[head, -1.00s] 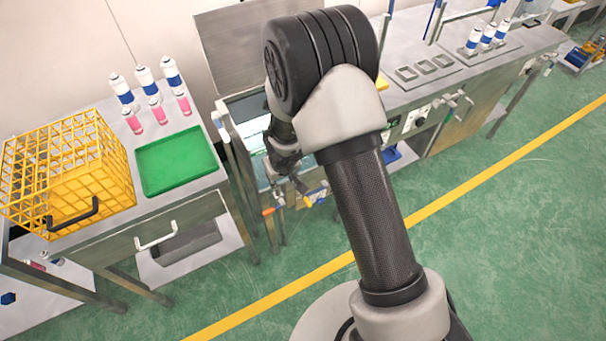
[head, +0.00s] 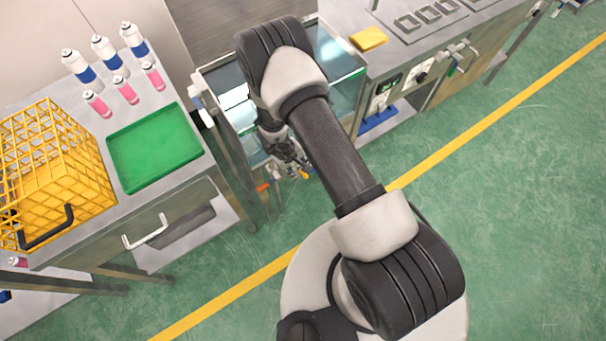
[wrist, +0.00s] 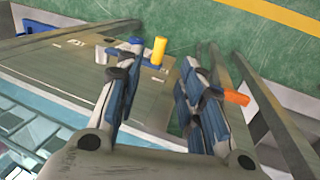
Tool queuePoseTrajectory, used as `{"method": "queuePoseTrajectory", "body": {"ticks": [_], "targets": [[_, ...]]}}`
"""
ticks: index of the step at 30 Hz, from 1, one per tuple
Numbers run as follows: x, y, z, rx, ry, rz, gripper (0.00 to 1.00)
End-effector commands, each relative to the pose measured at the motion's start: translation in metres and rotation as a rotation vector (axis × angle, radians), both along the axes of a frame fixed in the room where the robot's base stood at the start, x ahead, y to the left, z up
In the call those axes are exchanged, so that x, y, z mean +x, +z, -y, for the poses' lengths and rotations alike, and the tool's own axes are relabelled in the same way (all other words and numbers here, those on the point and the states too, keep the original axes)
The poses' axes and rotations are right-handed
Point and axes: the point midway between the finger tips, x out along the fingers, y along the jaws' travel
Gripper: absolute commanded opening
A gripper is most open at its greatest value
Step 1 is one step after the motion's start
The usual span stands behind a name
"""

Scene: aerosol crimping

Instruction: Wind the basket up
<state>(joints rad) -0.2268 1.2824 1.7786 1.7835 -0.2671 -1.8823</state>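My gripper (head: 292,165) hangs at the front of a water bath (head: 345,72). In the wrist view my gripper (wrist: 158,72) is open, its two fingers spread with nothing held between them. A yellow cylindrical handle (wrist: 158,52) stands beyond the fingertips, near the left one, and shows small in the head view (head: 304,175). An orange handle (wrist: 236,97) lies just right of the right finger. It also shows in the head view (head: 263,187). No basket can be made out clearly in the bath, which my arm partly covers.
A yellow wire crate (head: 60,180) and a green tray (head: 155,148) stand on the left table, with several blue-and-white cans and pink bottles behind. A yellow sponge-like block (head: 368,39) lies on the right bench.

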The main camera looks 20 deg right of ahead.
Motion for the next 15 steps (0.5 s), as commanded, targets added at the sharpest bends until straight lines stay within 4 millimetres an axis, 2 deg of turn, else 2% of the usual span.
{"method": "queuePoseTrajectory", "body": {"ticks": [1,6,10,15], "targets": [[0.000,-0.017,0.004,0.000,-0.002,-0.001,0.35],[0.003,-0.051,0.012,0.000,-0.001,-0.001,0.35],[0.005,-0.071,0.018,0.000,-0.003,0.000,0.35],[0.007,-0.087,0.022,0.000,-0.001,0.000,0.35]]}}
